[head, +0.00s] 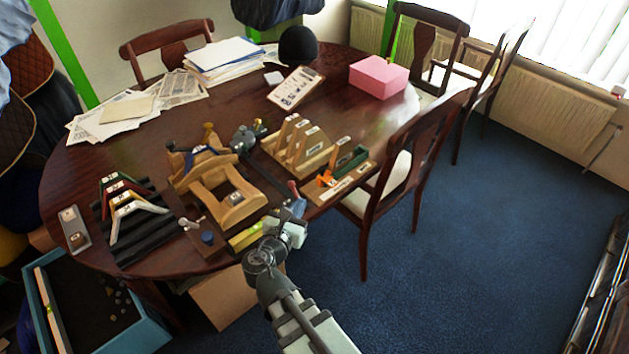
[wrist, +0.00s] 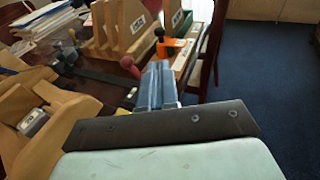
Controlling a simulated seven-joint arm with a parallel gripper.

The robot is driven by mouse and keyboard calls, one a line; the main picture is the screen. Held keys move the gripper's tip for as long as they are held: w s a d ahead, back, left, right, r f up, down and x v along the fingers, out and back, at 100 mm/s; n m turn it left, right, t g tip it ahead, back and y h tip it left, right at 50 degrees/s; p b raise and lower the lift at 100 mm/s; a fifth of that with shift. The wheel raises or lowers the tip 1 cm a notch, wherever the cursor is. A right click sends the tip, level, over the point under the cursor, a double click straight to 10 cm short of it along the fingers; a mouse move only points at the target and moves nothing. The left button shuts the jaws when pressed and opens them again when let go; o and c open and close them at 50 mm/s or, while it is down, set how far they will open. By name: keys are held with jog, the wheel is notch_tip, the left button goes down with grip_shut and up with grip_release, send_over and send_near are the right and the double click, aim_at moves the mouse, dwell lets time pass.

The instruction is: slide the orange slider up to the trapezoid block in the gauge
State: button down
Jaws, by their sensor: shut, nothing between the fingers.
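The orange slider (head: 327,179) sits on the gauge (head: 345,188), a wooden base at the right of the work area near the table's right edge. In the wrist view the orange slider (wrist: 171,46) shows just beyond my fingers, with a dark knob on it. A green block (head: 352,158) stands behind the slider on the gauge; I cannot tell whether it is the trapezoid block. My gripper (head: 297,207) is shut and empty, in front of the gauge and apart from the slider. The fingers (wrist: 158,82) also show in the wrist view.
A wooden rack with upright labelled boards (head: 300,145) stands left of the gauge. A wooden saddle stand (head: 222,190) and a red-knobbed lever (wrist: 130,66) are close to my gripper's left. A chair (head: 408,165) stands at the table's right edge. A pink box (head: 378,76) lies farther back.

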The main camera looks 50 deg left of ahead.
send_near(332, 163)
jog(key=a, duration=0.1)
jog(key=w+a+f, duration=0.1)
jog(key=shift+a, duration=0.35)
dwell(0.4)
jog(key=shift+w, duration=2.25)
jog(key=v, duration=1.4)
jog(key=shift+f, duration=0.1)
